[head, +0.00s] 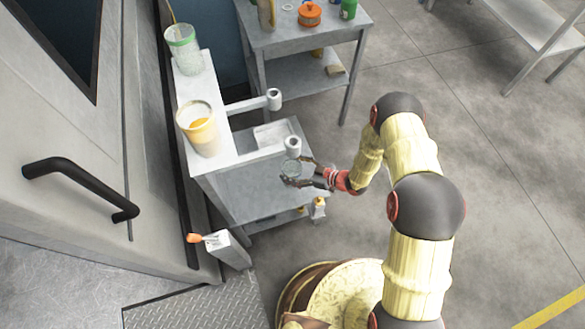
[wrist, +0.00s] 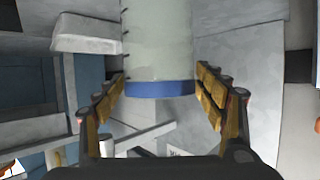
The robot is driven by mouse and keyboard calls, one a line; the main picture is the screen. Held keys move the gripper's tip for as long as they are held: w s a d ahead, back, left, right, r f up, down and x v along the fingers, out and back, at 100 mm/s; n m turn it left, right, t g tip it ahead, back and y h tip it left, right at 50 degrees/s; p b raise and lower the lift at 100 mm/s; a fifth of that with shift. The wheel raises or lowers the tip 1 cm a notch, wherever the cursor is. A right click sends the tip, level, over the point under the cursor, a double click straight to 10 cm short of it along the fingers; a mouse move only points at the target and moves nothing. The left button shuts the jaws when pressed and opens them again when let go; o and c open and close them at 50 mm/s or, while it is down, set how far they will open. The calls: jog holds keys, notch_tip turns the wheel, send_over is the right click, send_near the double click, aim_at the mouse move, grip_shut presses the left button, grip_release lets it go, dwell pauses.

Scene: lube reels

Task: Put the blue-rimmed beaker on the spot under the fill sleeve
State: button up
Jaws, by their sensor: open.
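The blue-rimmed beaker (wrist: 158,55) is clear with a blue band (wrist: 160,89) and graduation marks. It sits between the two fingers of my gripper (wrist: 163,95), which are open with a visible gap on each side. In the head view the beaker (head: 291,168) is small and partly covered by my gripper (head: 303,178), at the right part of the grey lower surface. A white fill sleeve (head: 292,144) shows just above the beaker in the picture. The spot under it is hidden, and I cannot tell how exactly the beaker lines up with it.
A green-rimmed beaker (head: 183,50) and a yellow beaker (head: 198,127) stand on the white ledge (head: 222,148) at left. Another white sleeve (head: 274,99) sticks out farther back. A grey table (head: 295,36) with cans stands behind. Open floor lies to the right.

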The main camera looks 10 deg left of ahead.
dwell(0.3)
jog(key=shift+r, duration=0.25)
jog(key=p+v, duration=0.3)
jog(key=v, duration=0.9)
jog(key=shift+d+f, duration=0.1)
jog(key=shift+f, duration=0.05)
